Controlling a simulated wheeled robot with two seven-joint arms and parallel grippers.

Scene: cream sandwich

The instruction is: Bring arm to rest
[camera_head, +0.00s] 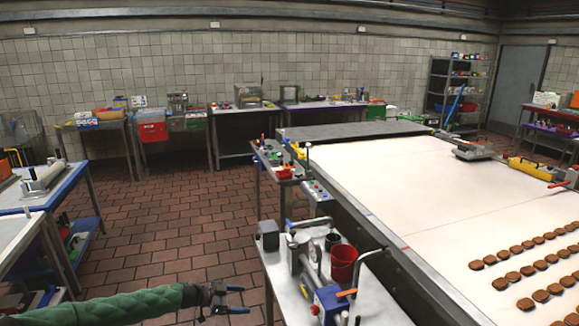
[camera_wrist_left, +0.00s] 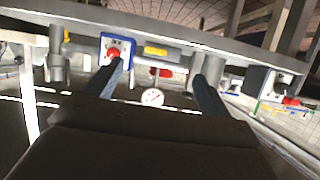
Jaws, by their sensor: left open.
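My left arm, in a green quilted sleeve, comes in from the lower left of the head view. Its gripper (camera_head: 238,299) is open and empty, with its two fingers apart and pointing right. It is beside the near end of the small metal table (camera_head: 282,285), left of its edge. In the left wrist view the open gripper (camera_wrist_left: 160,85) has its two dark fingers spread, with a white round gauge (camera_wrist_left: 152,97) showing between them and nothing held. My right gripper is not in either view.
The small table carries a red cup (camera_head: 343,264) and a metal device with a blue part (camera_head: 330,303). A wide white conveyor (camera_head: 400,180) with rows of brown biscuits (camera_head: 541,296) lies to the right. Brick floor (camera_head: 165,235) is free at the left. A blue-edged table (camera_head: 40,190) stands far left.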

